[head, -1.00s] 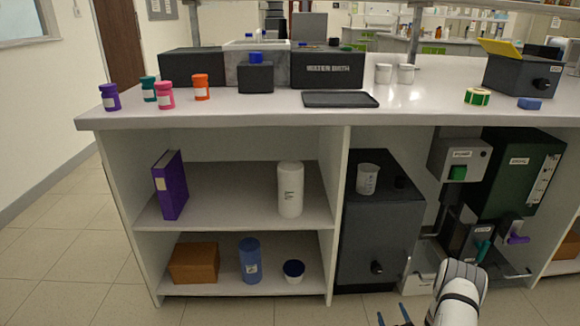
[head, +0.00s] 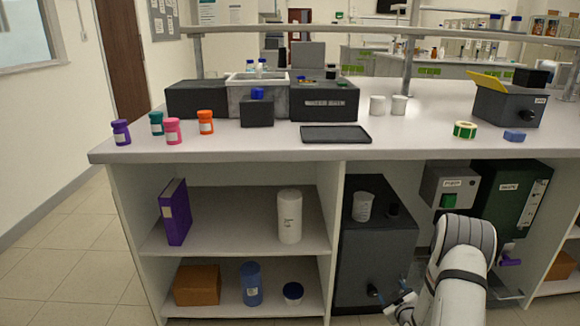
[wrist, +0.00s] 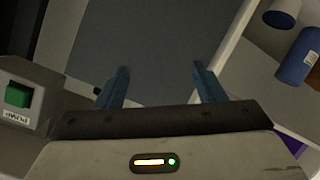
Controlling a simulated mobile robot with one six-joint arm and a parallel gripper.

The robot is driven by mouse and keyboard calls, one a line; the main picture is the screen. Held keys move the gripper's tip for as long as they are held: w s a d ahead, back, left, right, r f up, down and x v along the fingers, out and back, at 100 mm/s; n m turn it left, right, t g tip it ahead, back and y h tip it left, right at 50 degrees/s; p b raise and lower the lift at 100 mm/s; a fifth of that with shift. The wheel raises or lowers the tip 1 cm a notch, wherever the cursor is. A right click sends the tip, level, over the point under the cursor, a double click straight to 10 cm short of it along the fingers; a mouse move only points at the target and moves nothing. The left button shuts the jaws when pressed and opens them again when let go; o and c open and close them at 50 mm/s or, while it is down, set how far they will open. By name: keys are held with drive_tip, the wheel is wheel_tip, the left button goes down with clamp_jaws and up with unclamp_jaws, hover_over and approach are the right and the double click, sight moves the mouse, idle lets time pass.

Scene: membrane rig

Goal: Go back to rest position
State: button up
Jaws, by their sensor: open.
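My gripper (head: 388,297) is low in front of the dark cabinet under the bench, at the bottom of the head view. In the wrist view its two blue fingers (wrist: 160,85) are spread apart with nothing between them. The dark grey cabinet (head: 372,255) lies beyond the fingers, and its face (wrist: 150,40) fills the middle of the wrist view. My white arm partly hides the equipment to the right of the cabinet.
The pump box (head: 452,188) with a green button stands right of the cabinet, beside a dark green unit (head: 512,200). Left shelves hold a blue bottle (head: 251,284), a white bottle (head: 289,216) and a purple binder (head: 175,212). Several jars and a black tray (head: 335,134) are on the benchtop (head: 250,150).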

drive_tip(key=s+a+r+m+g+h+p, duration=0.15)
drive_tip(key=r+p, duration=0.25)
drive_tip(key=r, duration=0.8)
drive_tip(key=s+a+r+m+g+p, duration=0.1)
drive_tip(key=s+a+r+g+p, duration=0.2)
drive_tip(key=r, duration=0.8)
drive_tip(key=s+a+r+m+g+p, duration=0.1)
drive_tip(key=s+a+r+p, duration=0.35)
drive_tip(key=r, duration=0.75)
drive_tip(key=s+a+r+m+g+p, duration=0.1)
drive_tip(key=s+a+r+g+p, duration=0.1)
drive_tip(key=s+r, duration=0.5)
drive_tip(key=s+a+r+m+g+y+p, duration=0.1)
drive_tip(key=s+a+r+g+p, duration=0.1)
drive_tip(key=s+a+r+p, duration=0.2)
drive_tip(key=s+a+r+m+g+p, duration=0.1)
drive_tip(key=s+a+r+g+p, duration=0.1)
drive_tip(key=s+r+p, duration=0.5)
drive_tip(key=s+a+r, duration=0.1)
drive_tip(key=s+r, duration=0.3)
drive_tip(key=s, duration=0.4)
drive_tip(key=shift+a+r, duration=0.25)
